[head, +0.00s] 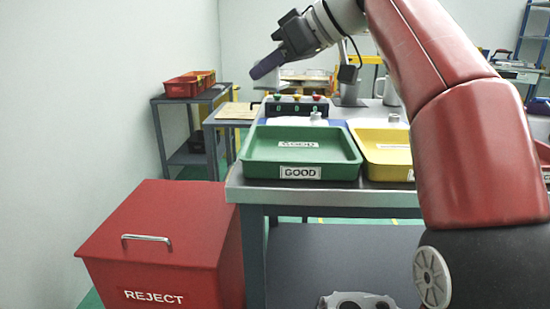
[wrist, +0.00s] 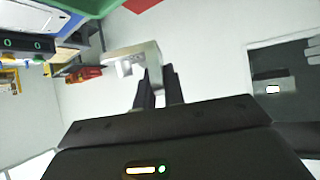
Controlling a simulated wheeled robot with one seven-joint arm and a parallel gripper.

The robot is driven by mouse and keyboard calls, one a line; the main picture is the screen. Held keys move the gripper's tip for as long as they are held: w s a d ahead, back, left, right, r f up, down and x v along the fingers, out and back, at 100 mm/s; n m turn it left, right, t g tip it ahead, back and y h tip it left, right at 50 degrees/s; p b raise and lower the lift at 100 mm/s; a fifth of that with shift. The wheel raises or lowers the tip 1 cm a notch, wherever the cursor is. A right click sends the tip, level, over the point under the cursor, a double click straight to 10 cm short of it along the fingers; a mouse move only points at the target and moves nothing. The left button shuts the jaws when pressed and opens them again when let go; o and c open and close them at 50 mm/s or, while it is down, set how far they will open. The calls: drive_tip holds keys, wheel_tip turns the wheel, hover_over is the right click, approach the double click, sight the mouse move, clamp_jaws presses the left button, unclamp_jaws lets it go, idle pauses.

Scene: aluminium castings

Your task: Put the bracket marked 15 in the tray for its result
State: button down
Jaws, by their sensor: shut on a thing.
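My gripper (head: 281,56) is raised above and behind the green tray, at the upper middle of the head view. In the wrist view its two dark fingers (wrist: 160,88) are shut on a pale grey metal bracket (wrist: 128,62), which juts out beyond the fingertips. The green tray (head: 257,172) labelled GOOD stands on the bench and looks empty apart from a label inside. A yellow tray (head: 385,171) stands right of it, partly behind my arm.
A closed red bin (head: 165,245) marked REJECT, with a lid handle, stands on the floor left of the bench (head: 236,190). A box with coloured lamps and digits (head: 297,108) stands behind the green tray. A side table (head: 188,98) at the back left holds red bins.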

wheel_tip(320, 180, down, 14)
drive_tip(key=b, duration=0.4)
drive_tip(key=shift+f+b, duration=0.15)
drive_tip(key=shift+b, duration=0.15)
drive_tip(key=c, duration=1.9)
unclamp_jaws()
drive_tip(key=shift+c, duration=0.2)
drive_tip(key=shift+o, duration=0.9)
